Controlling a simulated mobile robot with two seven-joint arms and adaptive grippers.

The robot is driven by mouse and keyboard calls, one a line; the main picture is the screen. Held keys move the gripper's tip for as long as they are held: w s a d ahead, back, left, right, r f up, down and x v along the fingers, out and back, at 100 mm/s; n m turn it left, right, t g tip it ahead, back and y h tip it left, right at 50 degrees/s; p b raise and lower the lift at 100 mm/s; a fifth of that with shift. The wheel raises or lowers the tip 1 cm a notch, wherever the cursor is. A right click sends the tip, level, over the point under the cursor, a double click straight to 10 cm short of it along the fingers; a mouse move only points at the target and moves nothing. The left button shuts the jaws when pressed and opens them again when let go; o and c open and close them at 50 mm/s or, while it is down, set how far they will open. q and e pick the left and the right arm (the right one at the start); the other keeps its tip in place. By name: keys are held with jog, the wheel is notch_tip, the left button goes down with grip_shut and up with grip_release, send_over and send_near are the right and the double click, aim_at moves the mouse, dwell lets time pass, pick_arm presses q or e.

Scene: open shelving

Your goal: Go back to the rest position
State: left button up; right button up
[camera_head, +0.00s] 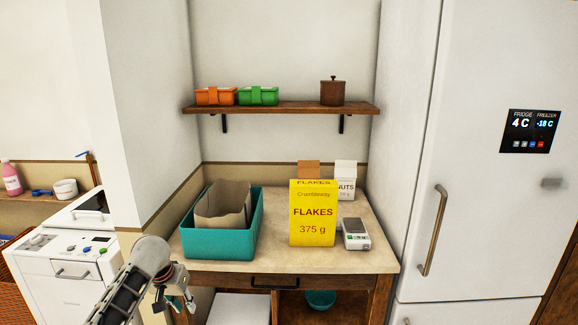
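My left gripper (176,302) is low in the head view, its arm coming in from the lower left. It hangs in front of the counter's front left corner, below the teal crate. Its fingers look apart, with nothing seen between them. My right gripper is out of view. A yellow flakes box (313,212) stands upright on the counter (275,262), apart from my gripper.
A teal crate (222,245) with an open paper bag (222,206) stands at the counter's left, beside a wall corner. A small scale (355,234) and a nuts package (345,180) are at right. A shelf (290,108) hangs above. The fridge (480,200) bounds the right.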

pick_arm(q)
jog(key=s+d+f+m+t, duration=0.1)
jog(key=s+d+f+t, duration=0.3)
jog(key=s+f, duration=1.25)
jog(key=s+d+r+m+t+h, duration=0.1)
jog(key=s+d+m+t, duration=0.1)
jog(key=s, duration=1.7)
jog(key=shift+s+d+m+t, duration=0.3)
jog(key=shift+d+t, duration=0.4)
jog(key=shift+d, duration=0.5)
jog(key=shift+w+r, duration=0.1)
